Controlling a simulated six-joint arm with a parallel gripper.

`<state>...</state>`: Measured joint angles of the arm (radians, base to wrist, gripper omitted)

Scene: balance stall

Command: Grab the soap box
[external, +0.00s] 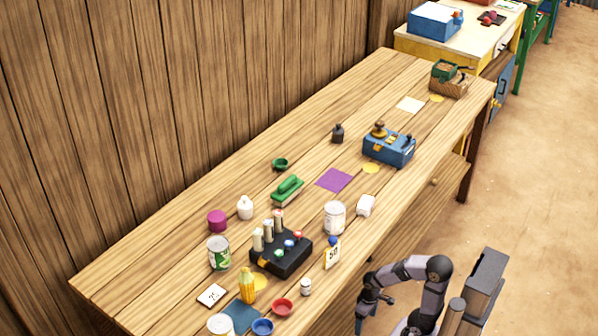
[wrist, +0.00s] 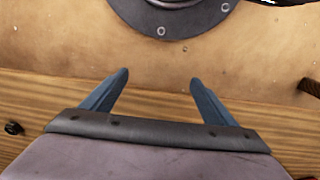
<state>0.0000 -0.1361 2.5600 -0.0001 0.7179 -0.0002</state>
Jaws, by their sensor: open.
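A small white box (external: 366,205), which looks like the soap box, sits near the table's front edge, just right of a white can (external: 335,217). Its label is too small to read. My gripper (external: 366,308) hangs beside the front edge of the table, below and apart from the box in the picture. In the wrist view my gripper (wrist: 159,78) shows two blue fingers spread apart with nothing between them. The box is not seen in the wrist view.
A black tray (external: 281,248) with bottles stands to the left. Table beyond the purple square is mostly clear.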

